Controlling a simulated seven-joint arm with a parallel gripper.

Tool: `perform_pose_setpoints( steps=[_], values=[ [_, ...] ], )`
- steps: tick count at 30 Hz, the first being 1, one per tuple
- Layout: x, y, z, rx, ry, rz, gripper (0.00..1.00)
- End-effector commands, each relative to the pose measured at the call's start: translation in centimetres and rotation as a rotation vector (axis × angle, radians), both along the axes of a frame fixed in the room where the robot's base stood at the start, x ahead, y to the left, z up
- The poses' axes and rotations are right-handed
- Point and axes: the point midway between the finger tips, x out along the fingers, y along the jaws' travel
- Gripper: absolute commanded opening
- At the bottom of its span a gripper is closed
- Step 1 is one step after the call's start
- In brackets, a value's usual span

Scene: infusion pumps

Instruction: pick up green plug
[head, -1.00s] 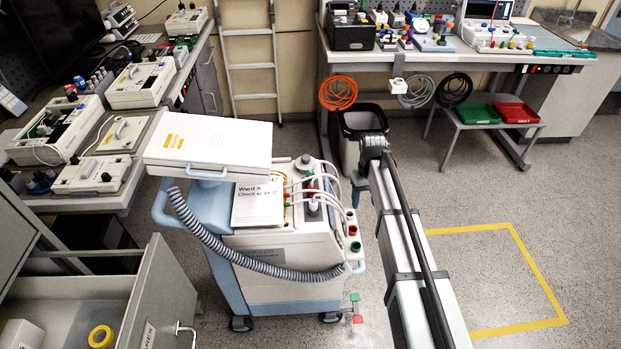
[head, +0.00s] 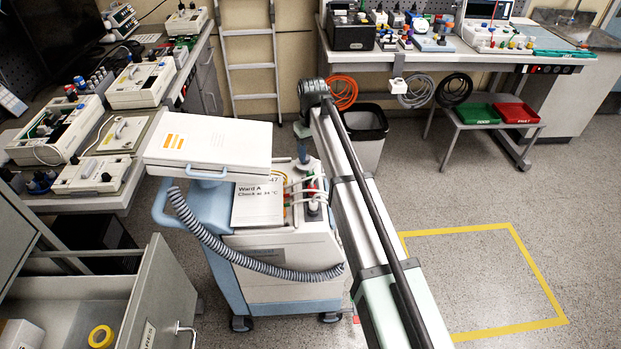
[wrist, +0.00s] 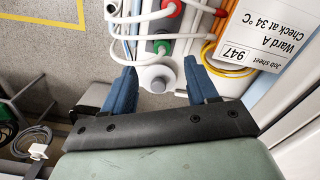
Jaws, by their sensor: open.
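A green plug (wrist: 162,47) shows in the wrist view on top of the trolley, among white leads, just beyond a round grey knob (wrist: 155,78). My gripper (wrist: 160,68) points down over the trolley with its two blue fingers apart. The grey knob shows between the fingers, and the green plug shows slightly past their tips. I cannot tell the height gap, and I see nothing held. A red plug (wrist: 172,8) is at the top edge of the wrist view. In the head view I cannot clearly pick out the green plug.
The trolley (head: 285,285) carries a white lidded case (head: 208,140) and a job sheet (head: 258,205) beside the plugs. White and yellow leads run close to the fingers. A dark bin (head: 365,122) stands behind. The floor at right is clear.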

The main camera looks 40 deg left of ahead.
Motion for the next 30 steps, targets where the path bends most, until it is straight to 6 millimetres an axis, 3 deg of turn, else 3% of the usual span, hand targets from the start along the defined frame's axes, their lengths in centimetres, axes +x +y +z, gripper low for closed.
perform_pose_setpoints(
  steps=[6, 17, 25, 30],
  values=[
    [0.0, 0.0, -3.1, -0.001, 0.000, 0.000, 0.58],
    [0.0, 0.1, -4.7, -0.001, 0.000, 0.000, 0.58],
    [-0.1, 0.5, -8.2, -0.001, 0.000, 0.000, 0.58],
    [-0.1, 0.5, -9.1, -0.001, 0.000, -0.001, 0.58]
  ],
)
